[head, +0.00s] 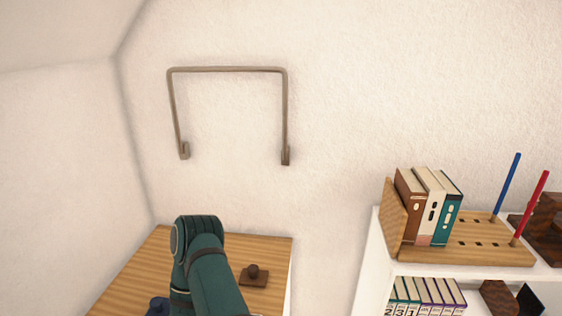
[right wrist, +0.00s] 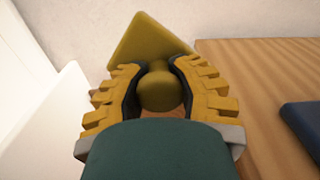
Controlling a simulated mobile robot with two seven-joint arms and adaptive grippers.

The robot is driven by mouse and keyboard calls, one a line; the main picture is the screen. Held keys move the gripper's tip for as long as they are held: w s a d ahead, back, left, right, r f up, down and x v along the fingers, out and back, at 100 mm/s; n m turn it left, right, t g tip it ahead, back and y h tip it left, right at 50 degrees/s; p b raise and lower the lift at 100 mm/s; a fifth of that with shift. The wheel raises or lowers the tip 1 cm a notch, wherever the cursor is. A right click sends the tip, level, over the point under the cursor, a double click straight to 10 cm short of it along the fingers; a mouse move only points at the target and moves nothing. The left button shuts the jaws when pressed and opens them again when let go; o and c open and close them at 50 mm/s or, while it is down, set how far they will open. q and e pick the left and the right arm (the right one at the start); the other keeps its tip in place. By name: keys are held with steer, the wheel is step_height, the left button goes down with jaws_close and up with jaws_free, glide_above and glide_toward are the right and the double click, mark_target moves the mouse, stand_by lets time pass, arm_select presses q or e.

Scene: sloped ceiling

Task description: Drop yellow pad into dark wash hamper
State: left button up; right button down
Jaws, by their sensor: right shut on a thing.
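The yellow pad (right wrist: 150,40) shows in the right wrist view as a mustard-yellow block with a rounded knob (right wrist: 158,92) facing the camera. My right gripper (right wrist: 156,72) is shut on the knob, with one yellow finger on each side. The pad is in front of a white wall, near a wooden top; I cannot tell whether it touches the wood. In the head view a dark green arm of mine covers part of the wooden top, and neither gripper shows there. I cannot make out the dark wash hamper in either view.
A white shelf (head: 375,255) at right holds books (head: 430,205) and a pegged wooden rack. A metal rail (head: 228,70) hangs on the wall.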

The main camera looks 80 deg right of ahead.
steer(key=c, duration=0.7)
jaws_free()
steer(key=s, duration=0.8)
steer(key=s+d, duration=0.1)
steer(key=s, duration=0.3)
steer(key=shift+r, duration=0.1)
